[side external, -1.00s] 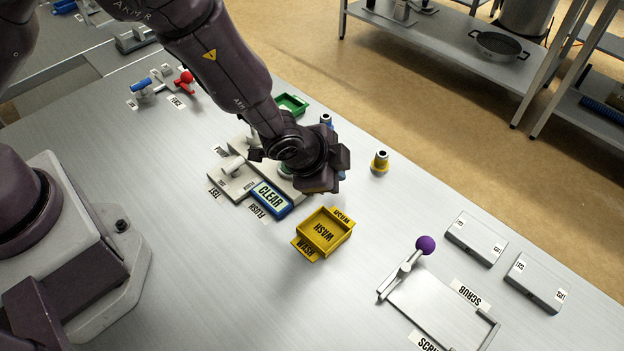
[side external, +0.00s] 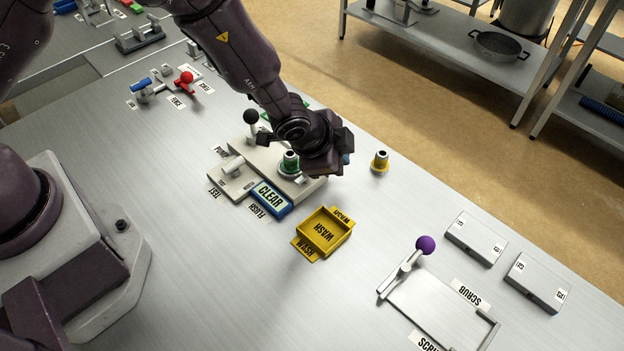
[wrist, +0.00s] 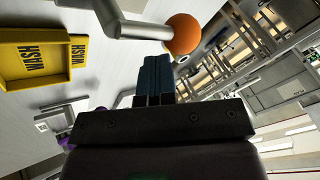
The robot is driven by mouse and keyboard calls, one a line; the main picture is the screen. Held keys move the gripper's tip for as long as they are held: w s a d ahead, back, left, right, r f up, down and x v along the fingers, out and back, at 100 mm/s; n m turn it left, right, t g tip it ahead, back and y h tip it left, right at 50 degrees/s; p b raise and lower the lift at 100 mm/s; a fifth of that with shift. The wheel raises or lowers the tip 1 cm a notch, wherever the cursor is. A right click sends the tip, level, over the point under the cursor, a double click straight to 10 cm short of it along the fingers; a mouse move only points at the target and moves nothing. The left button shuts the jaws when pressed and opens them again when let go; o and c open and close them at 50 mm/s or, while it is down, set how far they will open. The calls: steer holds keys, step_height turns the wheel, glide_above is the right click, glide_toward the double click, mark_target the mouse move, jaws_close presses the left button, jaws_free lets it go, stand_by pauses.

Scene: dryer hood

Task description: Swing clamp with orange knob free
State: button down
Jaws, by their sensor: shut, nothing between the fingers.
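The orange knob (wrist: 184,34) shows in the wrist view on the end of a bent grey clamp rod (wrist: 143,29). My gripper (wrist: 153,65) has its two dark blue fingers together, with nothing between them. In that view the fingertips lie just below the rod and left of the knob; I cannot tell if they touch. In the side view my gripper (side external: 344,160) is low over the table beyond the CLEAR block.
The yellow WASH tray (side external: 324,232) and blue CLEAR block (side external: 270,198) are near. A black knob (side external: 250,116) and green-topped fitting (side external: 290,163) stand close to my wrist. Bare table lies in front of the tray.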

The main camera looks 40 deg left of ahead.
steer(key=shift+a, duration=0.15)
stand_by(0.3)
steer(key=shift+r, duration=0.15)
steer(key=s+a+r+n+g, duration=0.3)
steer(key=s+r+g, duration=0.1)
steer(key=s+r, duration=0.95)
steer(key=s+a+r+n+t, duration=0.1)
steer(key=s+a+r+n, duration=0.2)
steer(key=s+a+r, duration=0.2)
steer(key=s+a+r+n+t, duration=0.1)
steer(key=s+a+r+n, duration=0.3)
steer(key=a+r, duration=0.4)
step_height(320, 180, up, 2)
steer(key=shift+s+a+r+t+y, duration=0.15)
steer(key=shift+s+a+t+y, duration=0.2)
steer(key=shift+s, duration=0.45)
